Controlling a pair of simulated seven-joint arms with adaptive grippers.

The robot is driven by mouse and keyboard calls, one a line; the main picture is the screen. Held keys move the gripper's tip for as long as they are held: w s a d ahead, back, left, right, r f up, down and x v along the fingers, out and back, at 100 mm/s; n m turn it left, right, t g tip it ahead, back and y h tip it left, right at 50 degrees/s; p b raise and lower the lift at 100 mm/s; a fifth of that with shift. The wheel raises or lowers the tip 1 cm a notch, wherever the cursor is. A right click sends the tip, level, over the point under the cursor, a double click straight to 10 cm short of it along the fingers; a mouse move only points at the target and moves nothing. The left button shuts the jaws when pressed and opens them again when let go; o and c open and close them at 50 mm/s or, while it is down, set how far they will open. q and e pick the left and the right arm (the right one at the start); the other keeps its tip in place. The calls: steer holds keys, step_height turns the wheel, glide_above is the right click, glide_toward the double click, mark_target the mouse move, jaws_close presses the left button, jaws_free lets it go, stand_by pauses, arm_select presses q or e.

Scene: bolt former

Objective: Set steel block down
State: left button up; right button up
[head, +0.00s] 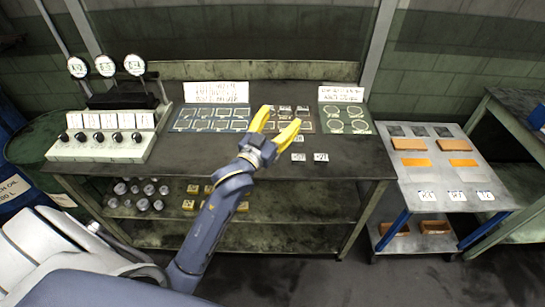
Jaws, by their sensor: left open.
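My left gripper (279,117) has yellow fingers spread apart over the back middle of the dark workbench (225,155). It is open, and I see nothing held between its fingers. Small square pieces (285,109) show on the bench around and between the fingertips. I cannot tell which of them is the steel block. My right gripper is not in view.
A panel with several marked squares (211,119) lies left of the gripper, and a green panel with rings (346,119) lies right. Dial gauges (105,66) stand at the left. A side table (436,175) holds orange blocks. The bench front is clear.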

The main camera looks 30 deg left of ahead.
arm_select(q)
steer(key=w+d+r+m+g+h, duration=0.3)
steer(key=w+d+r+m+h, duration=0.1)
steer(key=d+r, duration=0.35)
steer(key=w+d+r+m+g+h, duration=0.35)
steer(key=d+r, duration=0.25)
steer(key=r, duration=0.2)
steer(key=s+a+f+n+g+y, duration=0.4)
steer(key=a+f+n+g+y, duration=0.1)
steer(key=a+f, duration=0.4)
steer(key=s+a+f+n+g+y, duration=0.5)
steer(key=a+f, duration=0.4)
steer(key=x, duration=0.7)
steer(key=d+x, duration=0.1)
steer(key=x, duration=0.3)
steer(key=shift+w+f, duration=0.15)
steer(key=shift+f, duration=0.05)
steer(key=shift+x, duration=1.9)
steer(key=shift+d+f, duration=0.1)
steer(key=shift+f, duration=0.65)
